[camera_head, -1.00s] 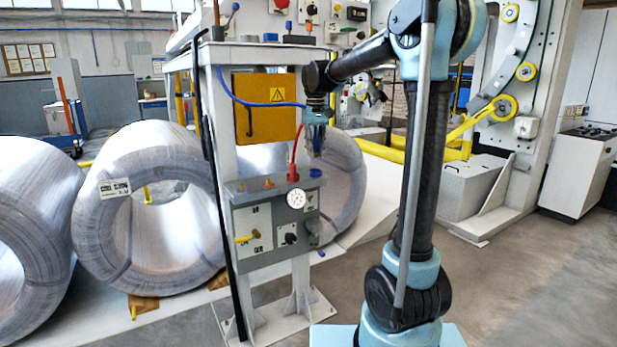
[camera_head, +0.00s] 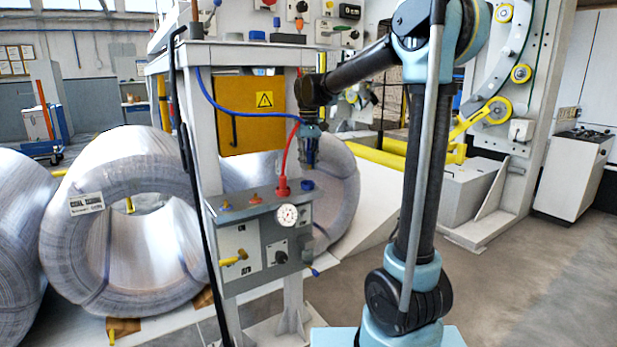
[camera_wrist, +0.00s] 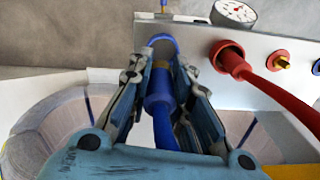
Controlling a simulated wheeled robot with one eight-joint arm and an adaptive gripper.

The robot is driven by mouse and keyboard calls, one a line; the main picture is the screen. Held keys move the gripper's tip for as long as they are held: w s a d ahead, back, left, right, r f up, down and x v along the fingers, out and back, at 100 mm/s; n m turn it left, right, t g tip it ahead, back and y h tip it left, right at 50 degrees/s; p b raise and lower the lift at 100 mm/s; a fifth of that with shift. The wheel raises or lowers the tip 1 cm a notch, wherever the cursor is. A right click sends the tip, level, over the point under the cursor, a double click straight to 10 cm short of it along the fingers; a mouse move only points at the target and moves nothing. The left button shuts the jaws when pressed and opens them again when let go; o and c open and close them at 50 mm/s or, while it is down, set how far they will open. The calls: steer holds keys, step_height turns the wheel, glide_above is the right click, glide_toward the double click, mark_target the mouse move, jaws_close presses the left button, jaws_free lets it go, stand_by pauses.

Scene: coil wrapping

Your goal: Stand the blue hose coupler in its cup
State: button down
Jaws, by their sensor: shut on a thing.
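The blue hose coupler (camera_wrist: 159,88), with a brass-coloured end, is between the fingers of my gripper (camera_wrist: 162,88), which is shut on it. Its blue hose (camera_wrist: 165,130) runs back toward the wrist. The blue cup (camera_wrist: 163,41), a ring with a dark inside, lies just beyond the coupler's end in the wrist view; I cannot tell whether they touch. In the head view my gripper (camera_head: 311,158) points down above the blue cup (camera_head: 307,185) at the right end of the grey panel's top. The coupler is mostly hidden there by the fingers.
A red coupler with a red hose (camera_head: 282,185) stands left of the blue cup, with a gauge (camera_head: 287,215) below. Brass fittings (camera_head: 255,199) stand farther left. A yellow box (camera_head: 262,110) and wire coils (camera_head: 125,220) are behind. Blue hose (camera_head: 240,112) loops from the frame.

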steer(key=shift+a+f, duration=0.1)
steer(key=shift+f, duration=2.15)
steer(key=shift+f, duration=0.3)
steer(key=shift+s+f, duration=0.2)
steer(key=c, duration=1.5)
jaws_free()
steer(key=shift+o, duration=0.2)
steer(key=shift+w+f, duration=0.1)
steer(key=shift+f, duration=0.1)
steer(key=shift+r, duration=0.2)
step_height(320, 180, up, 13)
steer(key=shift+r, duration=0.1)
